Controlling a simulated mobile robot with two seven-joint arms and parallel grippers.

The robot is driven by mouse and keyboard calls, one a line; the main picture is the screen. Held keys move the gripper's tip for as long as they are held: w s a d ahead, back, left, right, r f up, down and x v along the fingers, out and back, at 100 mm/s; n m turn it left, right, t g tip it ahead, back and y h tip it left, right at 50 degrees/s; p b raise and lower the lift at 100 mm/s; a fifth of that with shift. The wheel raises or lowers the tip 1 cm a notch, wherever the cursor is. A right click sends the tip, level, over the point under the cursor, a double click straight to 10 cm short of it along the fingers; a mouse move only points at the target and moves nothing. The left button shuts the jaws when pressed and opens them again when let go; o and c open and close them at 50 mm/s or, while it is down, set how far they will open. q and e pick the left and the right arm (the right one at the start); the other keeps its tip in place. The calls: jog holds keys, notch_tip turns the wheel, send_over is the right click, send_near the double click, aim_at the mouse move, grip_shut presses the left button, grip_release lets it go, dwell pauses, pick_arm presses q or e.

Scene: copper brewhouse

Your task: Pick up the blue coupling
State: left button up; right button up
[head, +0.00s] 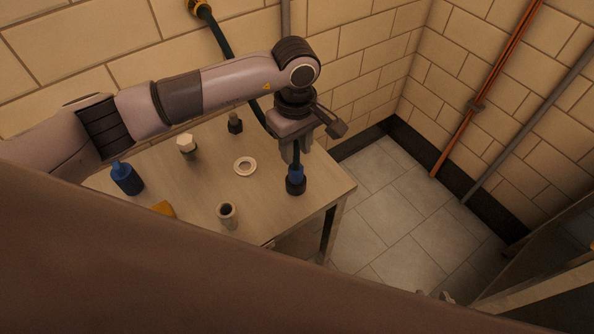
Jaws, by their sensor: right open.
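A blue coupling (296,172) stands upright at the right end of the table, with a black round base (296,187) under it. My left gripper (296,158) points down right above it, its fingers either side of a dark stem over the blue part. Whether the fingers press on the stem is too small to tell. Another blue piece (125,178), bottle-shaped, stands at the table's left. Only small tips of my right gripper (437,296) show at the lower right, apart from the table.
The table (195,198) holds a pale ring (245,166), a hollow tan cylinder (227,214), a white-topped fitting (186,146), a dark fitting (235,123) and an orange piece (164,209). A dark hose (222,40) hangs from the wall behind my arm. Tiled floor (385,220) right of the table is clear.

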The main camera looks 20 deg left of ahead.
pick_arm(q)
grip_shut()
jog(key=shift+r, duration=0.1)
jog(key=shift+r, duration=0.3)
jog(key=shift+r+p, duration=1.55)
jog(key=shift+r, duration=0.85)
notch_tip(320, 180, up, 2)
jog(key=shift+r+p, duration=0.25)
jog(key=shift+p, duration=0.35)
